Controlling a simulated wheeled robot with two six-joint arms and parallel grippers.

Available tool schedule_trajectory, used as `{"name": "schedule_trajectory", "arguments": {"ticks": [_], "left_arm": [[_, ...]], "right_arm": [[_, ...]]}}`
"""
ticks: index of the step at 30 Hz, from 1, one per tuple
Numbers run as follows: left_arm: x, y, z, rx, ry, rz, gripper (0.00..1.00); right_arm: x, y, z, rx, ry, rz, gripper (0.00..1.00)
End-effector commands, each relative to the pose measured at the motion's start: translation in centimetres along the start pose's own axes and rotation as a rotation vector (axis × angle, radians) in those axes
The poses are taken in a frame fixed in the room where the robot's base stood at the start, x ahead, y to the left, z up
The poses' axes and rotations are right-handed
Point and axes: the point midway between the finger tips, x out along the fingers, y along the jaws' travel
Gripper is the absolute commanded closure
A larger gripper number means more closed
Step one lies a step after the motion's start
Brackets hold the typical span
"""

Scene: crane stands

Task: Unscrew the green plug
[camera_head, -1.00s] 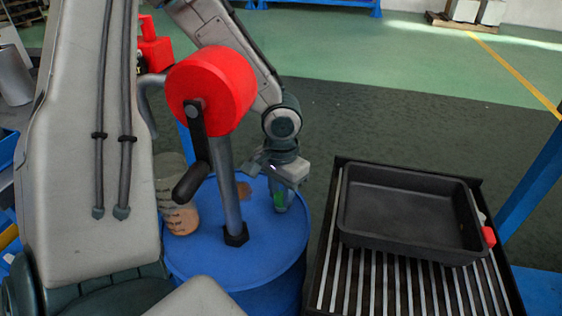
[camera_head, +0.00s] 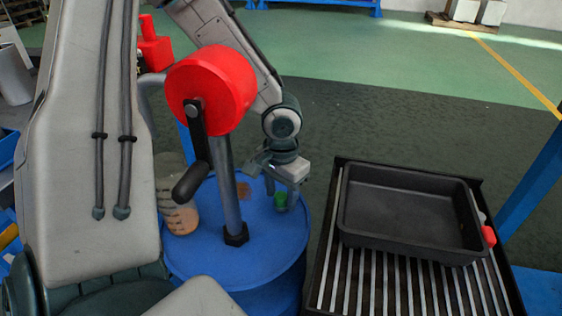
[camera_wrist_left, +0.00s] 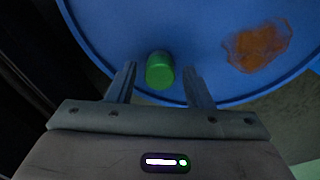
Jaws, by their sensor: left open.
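The green plug (camera_head: 281,199) stands on the top of the blue drum (camera_head: 265,262), close to its far right rim. My left gripper (camera_head: 282,202) is at the plug, above the drum top. In the left wrist view, the green plug (camera_wrist_left: 160,72) lies between the two fingertips of my left gripper (camera_wrist_left: 160,74), with a gap on both sides. The fingers are open and hold nothing. In the head view the gripper partly hides the plug. My right gripper is not in view.
A hand pump with a red head (camera_head: 212,88) and crank rises from the drum. A glass jug (camera_head: 178,205) with orange liquid stands left of it. A rust patch (camera_wrist_left: 258,45) marks the drum top. A black tray (camera_head: 408,215) sits on a slatted stand to the right.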

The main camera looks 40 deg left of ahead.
Motion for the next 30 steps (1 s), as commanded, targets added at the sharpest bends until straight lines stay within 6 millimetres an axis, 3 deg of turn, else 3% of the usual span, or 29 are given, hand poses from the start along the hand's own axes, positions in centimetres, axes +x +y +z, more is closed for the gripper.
{"name": "schedule_trajectory", "arguments": {"ticks": [6,14,18,30], "left_arm": [[-0.8,0.0,0.1,0.269,-0.006,0.000,0.54],[-0.4,0.1,0.0,0.468,-0.001,0.000,0.54],[-0.8,0.0,0.1,0.657,-0.005,0.001,0.54],[-0.1,0.0,0.0,0.984,0.000,0.000,0.54]], "right_arm": [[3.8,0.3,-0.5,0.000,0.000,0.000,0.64],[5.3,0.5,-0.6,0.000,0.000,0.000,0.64],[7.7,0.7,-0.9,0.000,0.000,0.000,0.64],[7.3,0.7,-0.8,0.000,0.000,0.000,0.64]]}}
